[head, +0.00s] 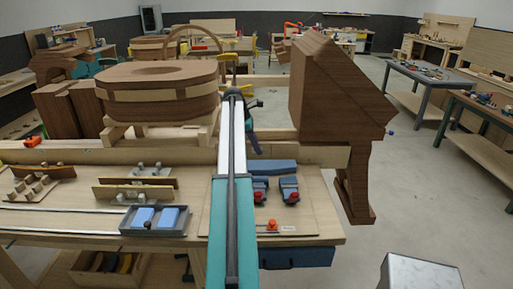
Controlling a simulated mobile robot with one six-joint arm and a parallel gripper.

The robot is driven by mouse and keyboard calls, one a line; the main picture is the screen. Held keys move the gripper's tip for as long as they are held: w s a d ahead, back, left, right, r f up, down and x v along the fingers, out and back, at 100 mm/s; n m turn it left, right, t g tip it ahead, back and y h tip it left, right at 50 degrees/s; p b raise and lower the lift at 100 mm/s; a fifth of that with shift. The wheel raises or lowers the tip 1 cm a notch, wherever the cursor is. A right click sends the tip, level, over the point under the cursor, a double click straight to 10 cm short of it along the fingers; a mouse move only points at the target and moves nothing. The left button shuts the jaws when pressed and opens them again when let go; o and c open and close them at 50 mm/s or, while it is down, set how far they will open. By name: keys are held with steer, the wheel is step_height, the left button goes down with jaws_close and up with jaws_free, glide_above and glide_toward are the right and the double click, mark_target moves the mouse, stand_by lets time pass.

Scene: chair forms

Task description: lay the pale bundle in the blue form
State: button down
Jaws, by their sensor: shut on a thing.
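My arm runs up the middle of the head view, and its dark wrist end with my gripper (257,146) hangs down above the bench. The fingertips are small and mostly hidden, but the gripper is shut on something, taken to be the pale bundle. The bundle itself I cannot make out; the arm covers this part of the bench. A blue piece (271,167), which may be the blue form, lies on the board just below and right of the gripper. I cannot tell whether anything lies in it.
Two blue clamps (289,190) with red knobs stand in front of the blue piece. A grey tray (126,229) holds blue blocks. Peg forms (149,169) stand at left. A large oval wooden form (160,76) and a tall brown form (331,87) stand behind.

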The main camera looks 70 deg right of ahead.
steer(key=shift+w+f, duration=0.1)
steer(key=shift+f, duration=0.05)
steer(key=b, duration=0.4)
glide_above(257, 170)
steer(key=a, duration=0.2)
steer(key=shift+f, duration=2.85)
steer(key=shift+s+f, duration=0.15)
steer(key=shift+f, duration=1.45)
steer(key=shift+s+f, duration=0.15)
steer(key=shift+f, duration=1.4)
steer(key=shift+f, duration=0.25)
steer(key=c, duration=1.7)
jaws_free()
steer(key=shift+r+b, duration=0.1)
steer(key=shift+b, duration=0.25)
steer(key=shift+w+d+r, duration=0.15)
steer(key=shift+w+r, duration=0.15)
steer(key=shift+r, duration=0.2)
steer(key=b+v, duration=0.4)
steer(key=v, duration=0.8)
steer(key=shift+a+r, duration=0.2)
steer(key=shift+a, duration=0.05)
